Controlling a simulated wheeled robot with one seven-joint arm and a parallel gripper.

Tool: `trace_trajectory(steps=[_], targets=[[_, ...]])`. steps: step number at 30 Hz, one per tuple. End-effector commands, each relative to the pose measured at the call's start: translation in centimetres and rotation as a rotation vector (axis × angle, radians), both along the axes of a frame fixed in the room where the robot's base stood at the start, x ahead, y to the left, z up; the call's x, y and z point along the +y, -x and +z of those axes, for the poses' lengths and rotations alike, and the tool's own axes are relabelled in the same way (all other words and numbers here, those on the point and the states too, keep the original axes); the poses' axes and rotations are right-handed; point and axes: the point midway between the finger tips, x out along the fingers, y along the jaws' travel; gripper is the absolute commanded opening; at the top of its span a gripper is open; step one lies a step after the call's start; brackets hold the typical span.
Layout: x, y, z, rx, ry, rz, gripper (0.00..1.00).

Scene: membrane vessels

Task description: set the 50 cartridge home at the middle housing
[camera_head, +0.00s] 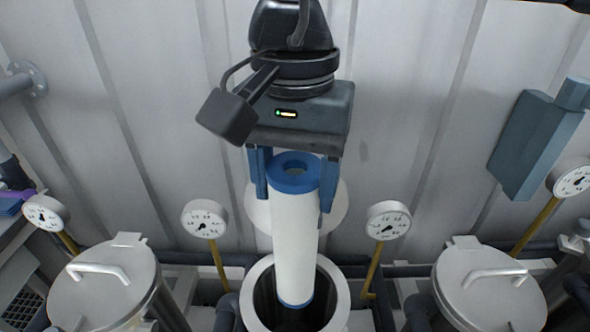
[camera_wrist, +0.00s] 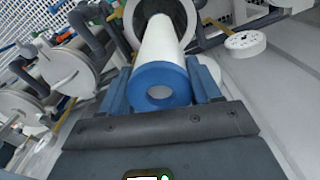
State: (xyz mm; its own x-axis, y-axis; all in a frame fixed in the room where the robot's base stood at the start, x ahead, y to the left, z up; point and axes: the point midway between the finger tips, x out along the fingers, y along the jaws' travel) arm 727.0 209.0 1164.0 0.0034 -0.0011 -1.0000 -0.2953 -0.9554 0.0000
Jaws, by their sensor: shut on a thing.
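A white cartridge (camera_head: 295,235) with blue end caps is upright, slightly tilted, in the head view. My gripper (camera_head: 293,185) is shut on it near its blue top cap, with one blue finger on each side. Its lower end overlaps the open mouth of the middle housing (camera_head: 257,318); how deep it reaches is hard to tell. In the wrist view the cartridge (camera_wrist: 162,50) runs from my gripper (camera_wrist: 163,88) toward the round housing mouth (camera_wrist: 188,14). No number is readable on the cartridge.
Lidded housings stand at left (camera_head: 95,295) and right (camera_head: 495,290), each with a bar handle. Pressure gauges on yellow stems flank the middle housing, at left (camera_head: 205,218) and right (camera_head: 389,220). A ribbed grey wall (camera_head: 400,100) rises close behind. A blue-grey box (camera_head: 533,145) hangs at right.

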Motion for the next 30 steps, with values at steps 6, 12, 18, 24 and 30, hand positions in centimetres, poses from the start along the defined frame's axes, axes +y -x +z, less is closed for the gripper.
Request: trace_trajectory(steps=[6,12,18,24,30], targets=[[0.0,0.0,-1.3,0.002,-0.001,0.000,0.00],[0.0,0.0,-2.4,0.001,0.000,0.000,0.00],[0.0,0.0,-3.5,0.001,0.000,0.000,0.00],[0.0,0.0,-4.6,0.002,-0.001,0.000,0.00],[0.0,0.0,-5.7,0.001,-0.001,0.000,0.00]])
